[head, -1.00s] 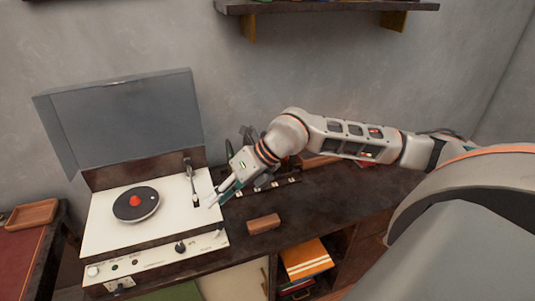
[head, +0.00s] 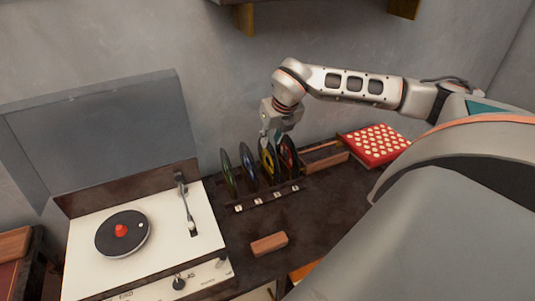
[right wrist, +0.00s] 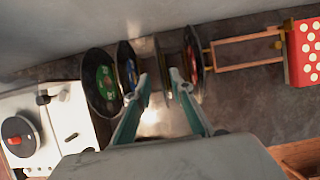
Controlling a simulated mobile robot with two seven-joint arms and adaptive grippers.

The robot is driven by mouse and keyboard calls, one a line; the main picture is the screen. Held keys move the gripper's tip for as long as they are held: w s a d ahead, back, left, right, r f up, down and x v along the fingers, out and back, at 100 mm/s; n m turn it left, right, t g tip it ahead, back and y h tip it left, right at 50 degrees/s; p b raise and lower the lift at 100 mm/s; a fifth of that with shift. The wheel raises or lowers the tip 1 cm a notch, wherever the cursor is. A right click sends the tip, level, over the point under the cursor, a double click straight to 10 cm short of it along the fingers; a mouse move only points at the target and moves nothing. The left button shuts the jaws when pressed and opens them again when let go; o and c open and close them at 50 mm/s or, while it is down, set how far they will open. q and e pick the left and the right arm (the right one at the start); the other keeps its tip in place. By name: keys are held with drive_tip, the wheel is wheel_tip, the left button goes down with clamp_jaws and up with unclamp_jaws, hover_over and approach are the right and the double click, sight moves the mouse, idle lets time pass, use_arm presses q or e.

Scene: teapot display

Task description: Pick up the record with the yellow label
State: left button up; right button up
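The record with the yellow label (head: 267,160) stands upright in a dark rack (head: 262,201) with other records. In the right wrist view this record (right wrist: 163,70) shows nearly edge-on, in the gap between the fingers. My right gripper (head: 276,138) is over the rack at the record's top edge, pointing down. In the right wrist view its fingers (right wrist: 160,80) are apart, one on each side of the record, with space visible between them. I cannot tell how deep the record reaches between them. My left gripper is not in view.
Records with green (head: 229,173), blue (head: 249,166) and red (head: 288,156) labels stand close by in the rack. A record player (head: 155,255) with its lid up is at left. A brown block (head: 269,244) lies in front. A red dotted box (head: 375,145) is at right.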

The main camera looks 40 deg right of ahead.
sight(268, 156)
drive_tip(key=x, duration=0.5)
drive_tip(key=shift+w+d+f+p, duration=0.1)
drive_tip(key=shift+w+p, duration=0.1)
drive_tip(key=shift+p, duration=0.15)
clamp_jaws()
